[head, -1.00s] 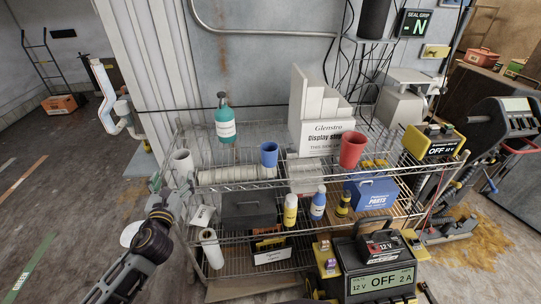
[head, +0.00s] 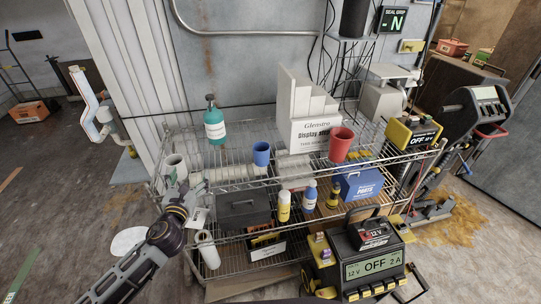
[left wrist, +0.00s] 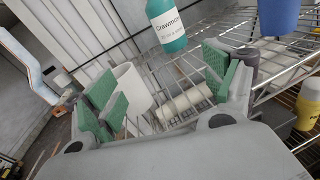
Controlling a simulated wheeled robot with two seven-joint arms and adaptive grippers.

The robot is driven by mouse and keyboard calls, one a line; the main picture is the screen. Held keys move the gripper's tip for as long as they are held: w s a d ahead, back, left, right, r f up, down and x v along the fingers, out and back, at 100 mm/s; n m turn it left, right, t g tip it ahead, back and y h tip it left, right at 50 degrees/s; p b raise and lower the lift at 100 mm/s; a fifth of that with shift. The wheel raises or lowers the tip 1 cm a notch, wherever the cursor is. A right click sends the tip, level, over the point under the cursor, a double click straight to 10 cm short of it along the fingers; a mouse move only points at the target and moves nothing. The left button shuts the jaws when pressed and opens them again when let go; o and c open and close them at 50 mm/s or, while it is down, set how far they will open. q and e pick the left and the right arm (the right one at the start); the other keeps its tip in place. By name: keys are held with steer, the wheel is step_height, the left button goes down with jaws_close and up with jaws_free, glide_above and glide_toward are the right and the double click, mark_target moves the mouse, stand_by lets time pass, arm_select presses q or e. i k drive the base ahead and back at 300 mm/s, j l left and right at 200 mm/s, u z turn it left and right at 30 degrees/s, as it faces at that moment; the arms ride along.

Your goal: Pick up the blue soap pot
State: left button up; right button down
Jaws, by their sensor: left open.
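A blue cup-shaped pot (head: 261,154) stands upright on the top wire shelf; it also shows at the upper right of the left wrist view (left wrist: 278,17). A teal pump bottle (head: 215,132) with a white label stands left of it; its lower part shows in the left wrist view (left wrist: 166,28). My left gripper (head: 182,190) is at the shelf's front left corner, apart from both. In the left wrist view its green-padded fingers (left wrist: 163,88) are spread wide, with a white cup (left wrist: 131,86) behind the left finger. My right gripper is not in view.
A red cup (head: 341,143) and a white stepped display (head: 308,110) stand on the top shelf to the right. The shelf below holds a grey box (head: 243,209), yellow (head: 284,207) and blue (head: 309,197) bottles, and a blue parts box (head: 361,185). A battery charger (head: 371,266) stands in front.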

mark_target(261, 150)
steer(key=j+z, duration=0.25)
steer(key=z, duration=0.15)
steer(key=k+j+z, duration=0.1)
steer(key=j+z, duration=0.15)
steer(key=z, duration=0.2)
